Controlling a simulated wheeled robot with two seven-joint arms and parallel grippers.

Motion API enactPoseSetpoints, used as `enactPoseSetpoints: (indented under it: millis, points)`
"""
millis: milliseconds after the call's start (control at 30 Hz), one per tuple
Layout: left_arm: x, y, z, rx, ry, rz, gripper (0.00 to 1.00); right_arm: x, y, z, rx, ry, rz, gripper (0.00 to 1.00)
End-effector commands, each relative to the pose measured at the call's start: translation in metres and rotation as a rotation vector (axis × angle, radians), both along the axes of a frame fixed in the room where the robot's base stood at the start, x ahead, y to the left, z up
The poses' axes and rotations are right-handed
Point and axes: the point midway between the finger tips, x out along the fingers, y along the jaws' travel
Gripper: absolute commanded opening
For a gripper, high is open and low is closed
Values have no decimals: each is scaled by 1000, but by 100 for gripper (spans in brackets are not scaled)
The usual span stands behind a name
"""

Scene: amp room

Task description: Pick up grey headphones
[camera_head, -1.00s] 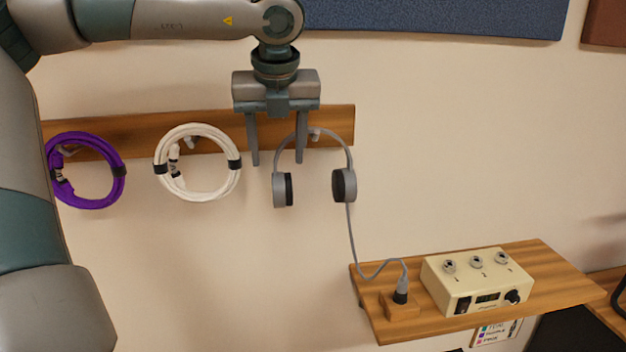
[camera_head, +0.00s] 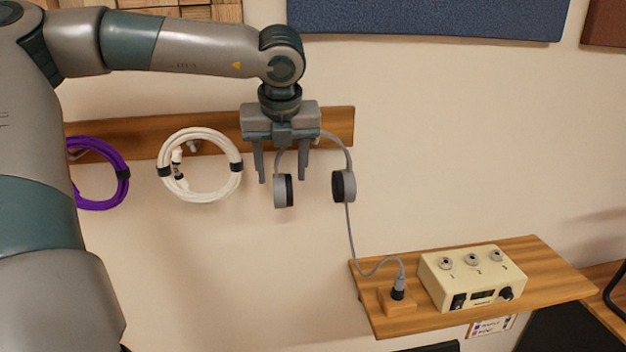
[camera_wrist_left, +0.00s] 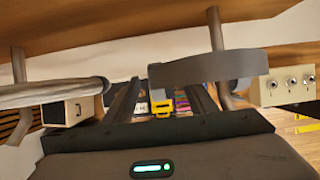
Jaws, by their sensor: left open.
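The grey headphones (camera_head: 344,187) hang from a peg on the wooden wall rail, with two round dark-padded ear cups and a thin band. In the head view my left gripper (camera_head: 283,180) is open, fingers pointing down. It overlaps the left part of the band, just above the left ear cup. I cannot tell whether it touches them. In the left wrist view a grey curved piece (camera_wrist_left: 210,69), probably the band, crosses near the dark fingers (camera_wrist_left: 160,100). Part of the band is hidden behind the gripper. My right gripper is not in view.
A white coiled cable (camera_head: 199,165) and a purple coil (camera_head: 103,173), partly behind my arm, hang from the wooden rail (camera_head: 225,128). The headphone cord runs to a plug block (camera_head: 398,302) on a wooden shelf (camera_head: 548,270) beside a cream amp box (camera_head: 470,275).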

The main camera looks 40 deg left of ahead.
Motion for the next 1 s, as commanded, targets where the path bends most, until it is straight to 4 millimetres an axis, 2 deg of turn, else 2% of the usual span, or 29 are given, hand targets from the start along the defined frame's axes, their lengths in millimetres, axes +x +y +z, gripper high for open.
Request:
enactPoseSetpoints:
  millis: [367,500,567,600,1000]
  points:
    - [0,0,0,1,-1,0,52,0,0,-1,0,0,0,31]
    - [0,0,0,1,-1,0,18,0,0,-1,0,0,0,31]
    - [0,0,0,1,-1,0,4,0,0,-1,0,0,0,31]
    - [0,0,0,1,-1,0,0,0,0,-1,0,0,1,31]
    - [1,0,7,2,-4,1,0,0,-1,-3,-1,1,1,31]
